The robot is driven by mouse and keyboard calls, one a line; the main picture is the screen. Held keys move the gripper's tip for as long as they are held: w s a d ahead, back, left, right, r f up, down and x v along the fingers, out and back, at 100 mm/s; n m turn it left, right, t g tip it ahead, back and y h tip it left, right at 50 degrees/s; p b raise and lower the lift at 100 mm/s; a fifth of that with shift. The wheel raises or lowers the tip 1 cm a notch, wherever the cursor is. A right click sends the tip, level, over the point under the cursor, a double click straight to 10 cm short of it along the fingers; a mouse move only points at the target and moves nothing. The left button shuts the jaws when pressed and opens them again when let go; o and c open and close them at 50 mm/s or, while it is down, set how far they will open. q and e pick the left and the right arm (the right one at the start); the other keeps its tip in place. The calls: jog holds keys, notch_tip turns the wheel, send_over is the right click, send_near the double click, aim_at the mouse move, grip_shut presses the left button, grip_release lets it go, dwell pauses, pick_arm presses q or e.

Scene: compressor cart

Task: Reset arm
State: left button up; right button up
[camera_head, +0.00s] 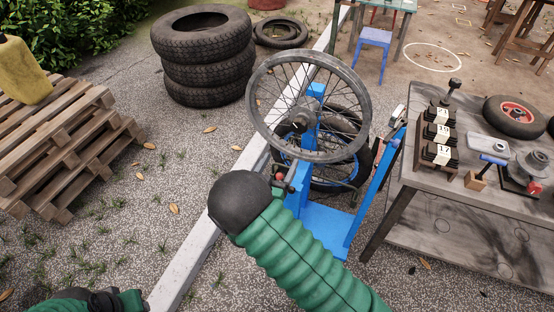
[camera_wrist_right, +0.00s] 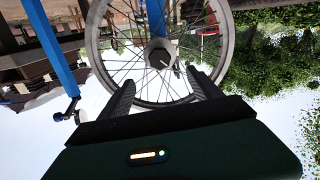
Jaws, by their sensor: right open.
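My right arm, in a green ribbed sleeve with a black rounded joint, reaches up from the bottom of the head view. Its gripper is mostly hidden there behind that joint. In the right wrist view my right gripper (camera_wrist_right: 160,80) is open, with its two dark fingers spread. A spoked wheel (camera_head: 309,103) is mounted on a blue stand (camera_head: 325,222). In the wrist view the wheel (camera_wrist_right: 228,42) and its hub lie beyond the fingers; I cannot tell whether they touch.
A workbench (camera_head: 405,230) on the right holds labelled black blocks (camera_head: 441,135), a small red-hubbed wheel (camera_head: 515,116) and tools. Stacked tyres (camera_head: 203,55) stand behind, and wooden pallets (camera_head: 75,130) at left.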

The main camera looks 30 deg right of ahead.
jog(key=s+a+f+n+g+y, duration=0.25)
jog(key=s+a+n+y, duration=0.2)
jog(key=a+y, duration=0.6)
jog(key=s+d+n+g+y, duration=0.3)
jog(key=s+g, duration=0.4)
jog(key=s, duration=1)
notch_tip(320, 180, up, 16)
jog(key=a+n+p, duration=0.1)
jog(key=p, duration=1.4)
jog(key=shift+p, duration=0.35)
jog(key=shift+a, duration=0.1)
